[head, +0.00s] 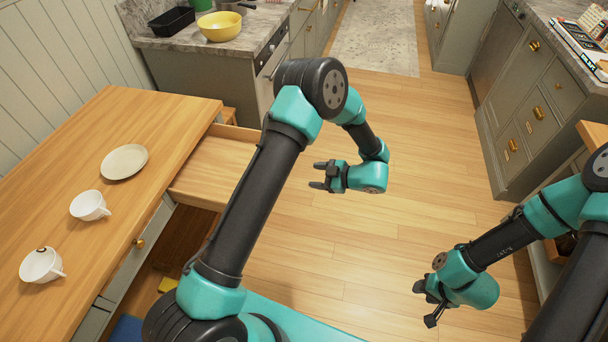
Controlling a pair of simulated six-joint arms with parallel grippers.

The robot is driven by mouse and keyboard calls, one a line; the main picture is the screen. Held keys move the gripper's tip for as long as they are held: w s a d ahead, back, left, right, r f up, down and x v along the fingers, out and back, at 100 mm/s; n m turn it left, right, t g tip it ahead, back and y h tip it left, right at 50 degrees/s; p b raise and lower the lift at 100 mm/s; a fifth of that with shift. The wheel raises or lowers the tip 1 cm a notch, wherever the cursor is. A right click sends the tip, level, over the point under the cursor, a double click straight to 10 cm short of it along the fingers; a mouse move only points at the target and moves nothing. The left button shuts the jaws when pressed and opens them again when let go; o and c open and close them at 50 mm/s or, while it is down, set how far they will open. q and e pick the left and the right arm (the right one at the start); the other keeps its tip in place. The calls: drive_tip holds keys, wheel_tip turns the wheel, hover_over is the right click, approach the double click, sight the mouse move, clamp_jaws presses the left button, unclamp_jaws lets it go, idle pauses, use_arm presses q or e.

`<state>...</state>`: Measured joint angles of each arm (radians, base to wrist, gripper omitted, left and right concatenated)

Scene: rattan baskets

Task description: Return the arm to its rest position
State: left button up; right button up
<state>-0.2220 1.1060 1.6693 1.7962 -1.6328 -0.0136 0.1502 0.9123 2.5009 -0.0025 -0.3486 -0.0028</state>
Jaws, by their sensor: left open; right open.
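My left gripper (321,176) is open and empty. It hangs over the wooden floor in the middle of the head view, to the right of an open drawer (217,166), with its fingers pointing left. My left arm is bent and crosses the view from the bottom. My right gripper (425,304) is open and empty at the lower right, also over the floor, with its fingers pointing down and left. Neither gripper touches any object that I can see.
A wooden table (60,170) at the left carries a plate (124,162), a white cup (89,206) and another cup (41,265). The drawer juts out from its right side. A yellow bowl (220,27) stands on the back counter. Cabinets (530,115) line the right. The middle floor is clear.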

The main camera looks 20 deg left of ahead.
use_arm(q)
drive_tip(key=shift+v, duration=1)
drive_tip(key=a+f+m+t+h, duration=0.7)
drive_tip(key=a+f+m+h, duration=0.15)
drive_tip(key=f+m, duration=0.2)
drive_tip(key=s+d+f+m+g+h, duration=0.1)
drive_tip(key=s+m+g+h, duration=0.2)
drive_tip(key=s, duration=0.6)
drive_tip(key=s+d+f+m+g+h, duration=0.1)
drive_tip(key=s+m+g+h, duration=0.2)
drive_tip(key=s+m+h, duration=0.3)
drive_tip(key=s, duration=0.4)
drive_tip(key=shift+d+f+m, duration=0.35)
